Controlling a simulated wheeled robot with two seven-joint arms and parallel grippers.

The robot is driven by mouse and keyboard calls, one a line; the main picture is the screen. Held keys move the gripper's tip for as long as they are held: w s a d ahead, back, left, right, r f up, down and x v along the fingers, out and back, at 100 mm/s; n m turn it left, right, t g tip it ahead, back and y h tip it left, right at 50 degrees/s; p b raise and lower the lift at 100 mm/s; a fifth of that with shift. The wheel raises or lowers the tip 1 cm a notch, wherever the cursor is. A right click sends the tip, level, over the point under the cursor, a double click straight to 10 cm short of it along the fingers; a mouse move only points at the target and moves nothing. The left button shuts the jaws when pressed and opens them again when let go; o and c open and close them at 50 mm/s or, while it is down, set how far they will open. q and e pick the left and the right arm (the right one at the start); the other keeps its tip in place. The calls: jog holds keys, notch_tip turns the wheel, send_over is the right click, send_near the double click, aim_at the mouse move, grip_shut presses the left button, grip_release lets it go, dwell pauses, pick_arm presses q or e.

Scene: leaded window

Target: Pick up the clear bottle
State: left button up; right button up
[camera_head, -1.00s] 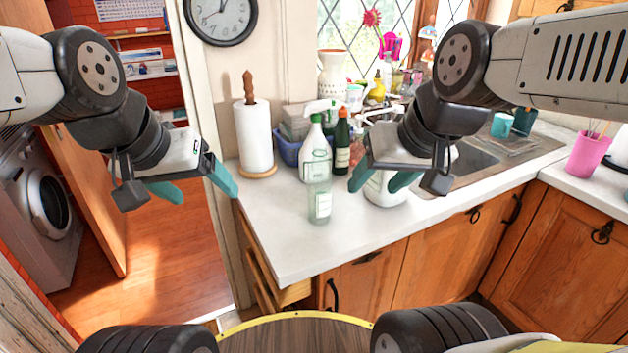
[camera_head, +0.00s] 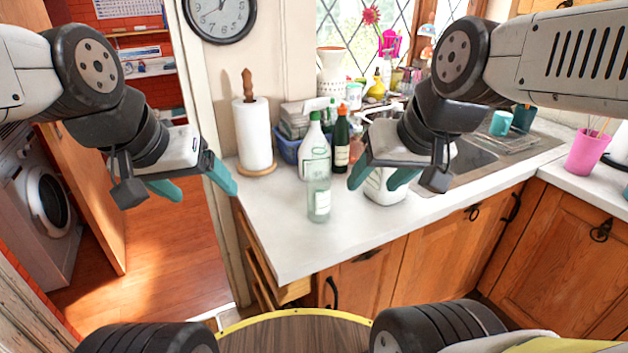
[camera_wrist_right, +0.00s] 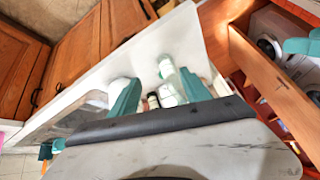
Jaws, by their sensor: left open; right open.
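The clear bottle (camera_head: 319,201) stands upright near the front edge of the white counter, with a pale label. My right gripper (camera_head: 374,187) is open and empty, to the right of the bottle and apart from it, in front of a white jug (camera_head: 384,187) that it partly hides. My left gripper (camera_head: 205,192) is open and empty, left of the counter edge. In the right wrist view, the clear bottle (camera_wrist_right: 167,68) shows beyond the open fingers, near the right finger. The lower part of the view is covered by the gripper body.
A paper towel roll (camera_head: 253,137) stands at the back left. The counter (camera_head: 275,225) in front and left is bare. A sink (camera_head: 475,158) lies right.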

jog(key=shift+o, duration=0.5)
jog(key=o, duration=0.3)
jog(key=shift+w, duration=0.1)
jog(key=shift+o, duration=0.8)
jog(key=w+a+r+m+g, duration=0.1)
jog(key=w+a+r+g, duration=0.1)
jog(key=w, duration=0.8)
jog(key=shift+w+g, duration=0.4)
jog(key=shift+g, duration=0.2)
jog(key=m+g+h, duration=0.1)
jog(key=g+h, duration=0.1)
jog(key=g, duration=0.1)
send_over(319, 164)
jog(key=w, duration=0.1)
notch_tip(319, 164, down, 3)
jog(key=shift+d+f, duration=0.15)
jog(key=shift+f, duration=0.05)
jog(key=shift+w+a+f, duration=0.25)
jog(key=shift+w+f, duration=0.15)
jog(key=shift+w, duration=0.05)
jog(key=shift+w+d+f, duration=0.1)
jog(key=shift+f, duration=1.8)
jog(key=shift+d+f, duration=0.1)
jog(key=shift+f, duration=1.75)
